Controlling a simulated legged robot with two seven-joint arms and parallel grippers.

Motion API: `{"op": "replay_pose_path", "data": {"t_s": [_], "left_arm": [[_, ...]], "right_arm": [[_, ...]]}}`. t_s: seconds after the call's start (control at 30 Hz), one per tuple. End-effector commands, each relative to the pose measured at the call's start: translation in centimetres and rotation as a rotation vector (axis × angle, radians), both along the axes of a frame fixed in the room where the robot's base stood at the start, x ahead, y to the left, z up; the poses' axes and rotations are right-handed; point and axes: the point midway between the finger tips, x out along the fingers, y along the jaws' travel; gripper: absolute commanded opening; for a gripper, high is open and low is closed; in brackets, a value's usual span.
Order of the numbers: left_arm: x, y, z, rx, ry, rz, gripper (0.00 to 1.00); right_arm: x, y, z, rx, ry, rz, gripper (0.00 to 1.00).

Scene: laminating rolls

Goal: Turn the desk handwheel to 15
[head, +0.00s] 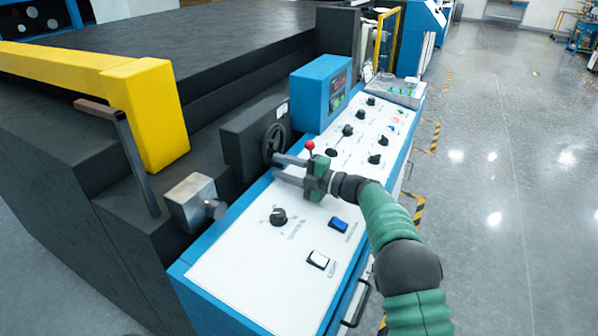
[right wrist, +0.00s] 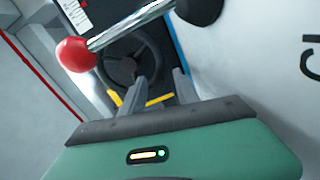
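The desk handwheel (head: 274,143) is a dark spoked wheel on the side of a black box (head: 252,138) on the control desk. In the right wrist view the handwheel (right wrist: 124,68) lies just beyond the fingertips. My right gripper (head: 277,168) is open, its two fingers apart and pointing at the lower part of the wheel; nothing shows between them. In the right wrist view the gripper (right wrist: 142,90) has yellow marks near its fingers. Whether a finger touches the rim I cannot tell. The number on the scale is not readable. My left gripper is not in view.
A red-knobbed lever (head: 310,146) stands right beside my gripper, and its red ball (right wrist: 76,54) is close in the wrist view. The white desk panel (head: 245,262) carries several knobs and switches. A blue display box (head: 321,90) stands behind the handwheel.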

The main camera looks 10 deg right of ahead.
Motion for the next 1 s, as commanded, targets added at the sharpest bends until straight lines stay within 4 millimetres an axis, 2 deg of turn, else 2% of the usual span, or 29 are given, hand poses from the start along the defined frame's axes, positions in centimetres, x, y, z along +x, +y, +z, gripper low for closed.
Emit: {"op": "replay_pose_path", "data": {"t_s": [0.17, 0.43, 0.6, 0.73, 1.0], "left_arm": [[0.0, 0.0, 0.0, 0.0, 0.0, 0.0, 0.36], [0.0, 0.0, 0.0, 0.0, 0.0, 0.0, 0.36], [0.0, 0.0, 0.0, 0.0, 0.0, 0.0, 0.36], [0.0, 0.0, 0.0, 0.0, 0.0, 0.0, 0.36], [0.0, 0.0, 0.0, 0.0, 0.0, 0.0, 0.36]], "right_arm": [[-2.1, -3.3, 0.0, 0.001, 0.002, -0.007, 0.37], [-6.7, -9.8, -0.1, 0.003, 0.003, -0.008, 0.37], [-8.7, -12.6, -0.2, 0.002, 0.003, -0.006, 0.37], [-9.4, -13.5, -0.2, 0.003, 0.003, -0.004, 0.37], [-9.5, -13.7, -0.2, 0.001, 0.003, -0.003, 0.37]]}}
